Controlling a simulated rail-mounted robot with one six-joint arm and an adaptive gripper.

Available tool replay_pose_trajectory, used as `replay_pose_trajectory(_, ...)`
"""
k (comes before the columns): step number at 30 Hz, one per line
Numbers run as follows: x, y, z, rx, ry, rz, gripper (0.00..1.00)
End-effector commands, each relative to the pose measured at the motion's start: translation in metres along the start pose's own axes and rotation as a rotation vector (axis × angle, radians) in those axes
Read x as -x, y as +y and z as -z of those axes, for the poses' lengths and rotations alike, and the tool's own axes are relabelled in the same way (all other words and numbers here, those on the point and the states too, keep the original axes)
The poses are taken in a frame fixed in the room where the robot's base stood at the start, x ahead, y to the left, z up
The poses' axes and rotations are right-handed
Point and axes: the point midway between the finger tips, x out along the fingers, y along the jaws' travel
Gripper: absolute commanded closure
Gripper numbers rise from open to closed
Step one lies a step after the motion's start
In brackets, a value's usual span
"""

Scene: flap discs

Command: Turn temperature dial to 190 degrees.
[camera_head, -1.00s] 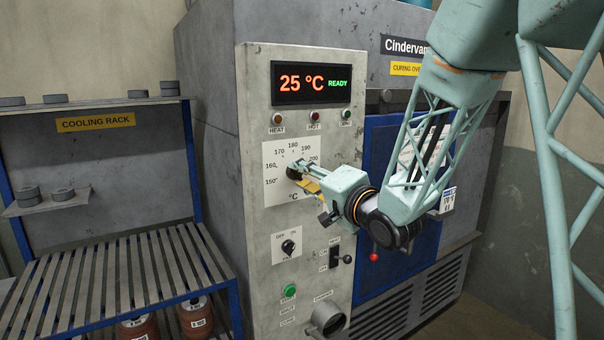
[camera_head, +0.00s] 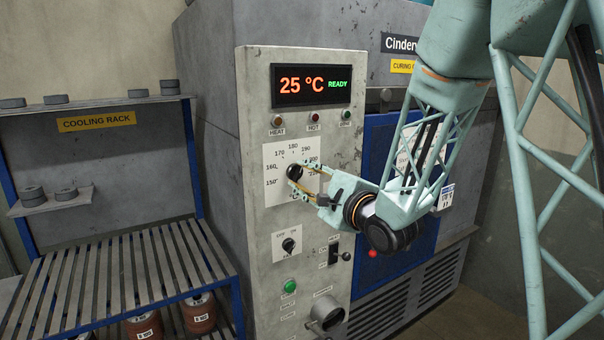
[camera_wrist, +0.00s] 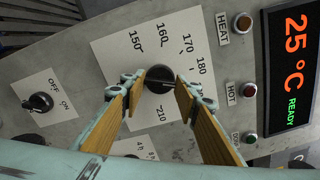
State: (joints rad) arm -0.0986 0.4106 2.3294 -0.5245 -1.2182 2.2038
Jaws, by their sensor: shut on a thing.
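The temperature dial is a round black knob (camera_head: 295,172) on a white scale plate (camera_head: 276,195) on the oven's control panel. In the wrist view the knob (camera_wrist: 159,80) sits between my two wood-coloured fingers, and the numbers 150 to 180 and 210 show around it. My right finger covers the part of the scale between 180 and 210. A thin pale mark on the knob seems to point right, toward that covered part; the exact value cannot be read. My gripper (camera_wrist: 159,84) is shut on the knob; it also shows in the head view (camera_head: 298,178).
The display (camera_head: 311,85) reads 25 °C READY. Below the dial are an off/on switch (camera_head: 289,246), a lever switch (camera_head: 340,256), a green button (camera_head: 291,287) and a round port (camera_head: 326,313). A cooling rack (camera_head: 120,270) with discs stands left.

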Motion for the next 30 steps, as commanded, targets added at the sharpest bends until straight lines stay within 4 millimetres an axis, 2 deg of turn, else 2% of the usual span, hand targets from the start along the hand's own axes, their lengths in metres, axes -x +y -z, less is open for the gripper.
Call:
replay_pose_trajectory(9, -0.0001, -0.0013, -0.0007, -0.145, -0.001, 0.001, 0.82)
replay_pose_trajectory(25, -0.0002, -0.0008, -0.0005, -0.175, -0.001, 0.001, 0.82)
replay_pose_trajectory(26, -0.0002, -0.0008, -0.0005, -0.175, -0.001, 0.001, 0.71)
replay_pose_trajectory(30, -0.0001, -0.0006, -0.0004, -0.175, -0.001, 0.001, 0.58)
